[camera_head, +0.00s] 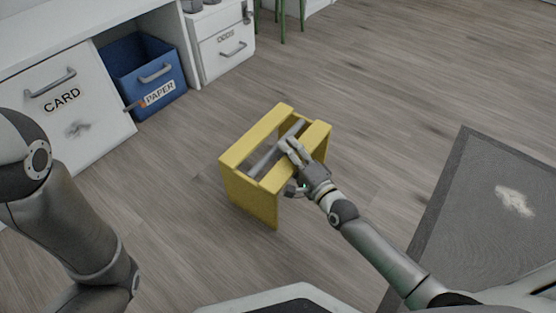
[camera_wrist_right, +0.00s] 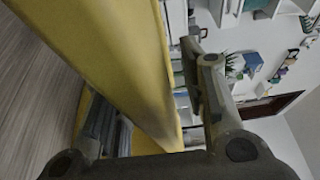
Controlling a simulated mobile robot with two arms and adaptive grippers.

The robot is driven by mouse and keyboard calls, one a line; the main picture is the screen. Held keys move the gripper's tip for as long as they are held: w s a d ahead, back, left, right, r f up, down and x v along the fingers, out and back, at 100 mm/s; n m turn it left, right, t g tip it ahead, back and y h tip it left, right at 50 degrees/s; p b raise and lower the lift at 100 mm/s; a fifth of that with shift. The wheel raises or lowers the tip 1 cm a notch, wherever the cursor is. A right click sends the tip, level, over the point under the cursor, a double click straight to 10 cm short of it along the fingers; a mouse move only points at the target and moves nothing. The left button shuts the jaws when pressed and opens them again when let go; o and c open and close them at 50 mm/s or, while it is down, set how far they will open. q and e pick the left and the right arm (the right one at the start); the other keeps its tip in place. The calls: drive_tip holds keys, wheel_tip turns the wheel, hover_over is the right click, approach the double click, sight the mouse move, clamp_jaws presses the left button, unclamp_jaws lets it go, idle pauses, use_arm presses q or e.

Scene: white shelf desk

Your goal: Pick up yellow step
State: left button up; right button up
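The yellow step (camera_head: 248,190) stands upright on the wooden floor in the middle of the head view, with an open slot between its two top boards. My right gripper (camera_head: 293,151) is at the step's right top board. In the right wrist view the yellow board (camera_wrist_right: 115,60) runs between the fingers of my right gripper (camera_wrist_right: 155,100). One finger is right of the board with a narrow gap; the other is partly hidden behind it. The gripper looks open around the board. My left arm is at the left edge, its gripper out of view.
A white desk with a CARD drawer (camera_head: 60,110) and a blue PAPER bin (camera_head: 145,75) is at upper left. A white cabinet (camera_head: 222,45) stands beyond. A grey mat (camera_head: 480,220) lies at right. The floor around the step is clear.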

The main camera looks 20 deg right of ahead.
clamp_jaws()
idle(0.4)
drive_tip(key=shift+r, duration=0.3)
drive_tip(key=shift+r, duration=0.1)
